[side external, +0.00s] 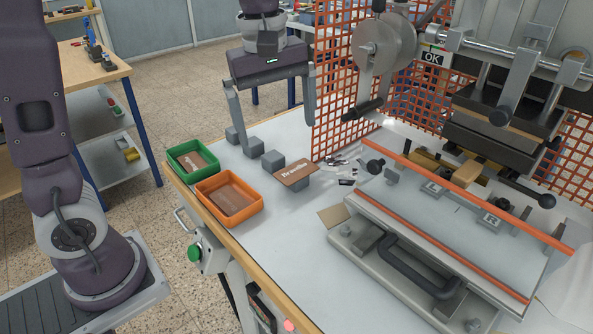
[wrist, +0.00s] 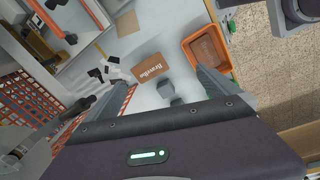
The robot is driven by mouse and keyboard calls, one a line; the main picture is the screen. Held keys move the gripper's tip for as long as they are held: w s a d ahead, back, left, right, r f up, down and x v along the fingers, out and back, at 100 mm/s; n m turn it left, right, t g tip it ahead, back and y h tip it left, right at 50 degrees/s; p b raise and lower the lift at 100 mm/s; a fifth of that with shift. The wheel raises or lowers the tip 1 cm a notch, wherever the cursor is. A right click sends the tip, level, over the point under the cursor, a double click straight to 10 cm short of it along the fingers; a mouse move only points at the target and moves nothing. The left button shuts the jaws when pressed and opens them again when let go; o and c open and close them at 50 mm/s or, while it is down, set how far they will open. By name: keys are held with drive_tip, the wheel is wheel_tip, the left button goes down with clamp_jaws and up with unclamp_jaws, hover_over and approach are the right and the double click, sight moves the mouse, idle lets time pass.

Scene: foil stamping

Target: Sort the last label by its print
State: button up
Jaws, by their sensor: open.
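The brown label (side external: 295,175) with white lettering lies on a grey block, its printed face up; it also shows in the wrist view (wrist: 149,68). The word starts with "Bran"; its ending is too small to read surely. My gripper (side external: 278,140) is open and empty above the row of grey blocks, behind and left of the label. The green tray (side external: 171,164) holds a brown label (side external: 196,161) with white marks. The orange tray (side external: 237,220), in front of it, holds brown label material (side external: 232,196); its print is not clear. In the wrist view, the orange tray (wrist: 187,55) is right of the label.
Bare grey blocks (side external: 252,147) stand in a row behind the label. Black and white scraps (side external: 345,171) lie to its right. A tan card (side external: 333,216) lies in front. The stamping press (side external: 500,130) and orange mesh guard (side external: 340,90) bound the right and back.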

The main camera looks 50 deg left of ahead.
sight(296, 171)
drive_tip(key=w+f+n, duration=0.2)
drive_tip(key=w+f, duration=0.1)
drive_tip(key=w+f+n+g, duration=0.1)
drive_tip(key=shift+w+a+f+n, duration=0.15)
drive_tip(key=shift+w+a+n, duration=0.15)
drive_tip(key=shift+n, duration=0.1)
wheel_tip(296, 171, down, 6)
drive_tip(key=shift+w+f, duration=0.15)
drive_tip(key=shift+f, duration=0.1)
drive_tip(key=shift+f, duration=0.25)
